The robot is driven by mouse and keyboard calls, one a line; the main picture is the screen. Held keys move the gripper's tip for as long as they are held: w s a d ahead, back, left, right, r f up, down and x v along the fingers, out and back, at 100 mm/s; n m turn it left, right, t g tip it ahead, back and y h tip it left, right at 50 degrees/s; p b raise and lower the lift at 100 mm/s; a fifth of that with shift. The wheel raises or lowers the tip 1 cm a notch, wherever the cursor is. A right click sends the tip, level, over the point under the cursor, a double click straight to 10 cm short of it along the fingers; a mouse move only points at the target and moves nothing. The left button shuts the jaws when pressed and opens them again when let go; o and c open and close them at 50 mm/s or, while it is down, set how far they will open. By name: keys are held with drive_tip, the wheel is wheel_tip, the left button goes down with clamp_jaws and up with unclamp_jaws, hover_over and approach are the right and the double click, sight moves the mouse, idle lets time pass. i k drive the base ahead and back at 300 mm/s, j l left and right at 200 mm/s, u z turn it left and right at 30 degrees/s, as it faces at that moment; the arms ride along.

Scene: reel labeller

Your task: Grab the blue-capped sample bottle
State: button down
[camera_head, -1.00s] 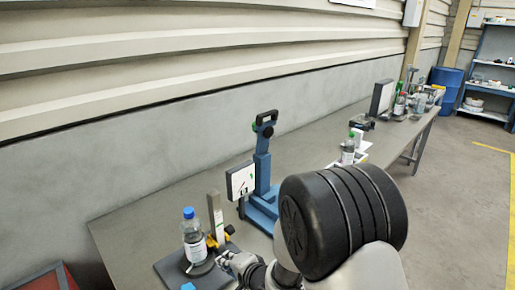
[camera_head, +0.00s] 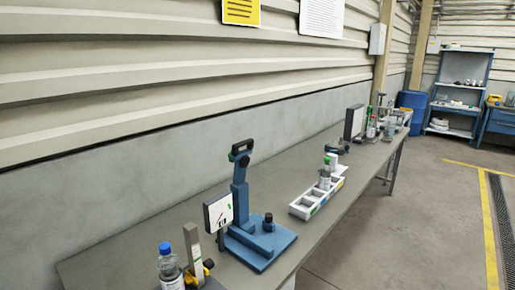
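The blue-capped sample bottle (camera_head: 170,271) stands upright at the lower left of the head view, clear with a white label. Its lower part is cut off by the bottom edge of the picture. It stands beside a grey upright post (camera_head: 195,256) with a yellow and black part at its foot. My gripper is not in view, so I cannot see where it is relative to the bottle.
A blue stand (camera_head: 262,243) with a white dial panel (camera_head: 218,212) is right of the bottle. A white compartment tray (camera_head: 316,199) holds a green-capped bottle (camera_head: 325,176). More bottles and a dark panel (camera_head: 353,122) stand farther along the grey bench (camera_head: 150,236). Open floor lies right.

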sight(171, 276)
drive_tip(key=i+j, duration=0.1)
drive_tip(key=i, duration=0.15)
drive_tip(key=i+j+u, duration=0.15)
drive_tip(key=i+u, duration=0.55)
drive_tip(key=i, duration=0.15)
drive_tip(key=u, duration=0.95)
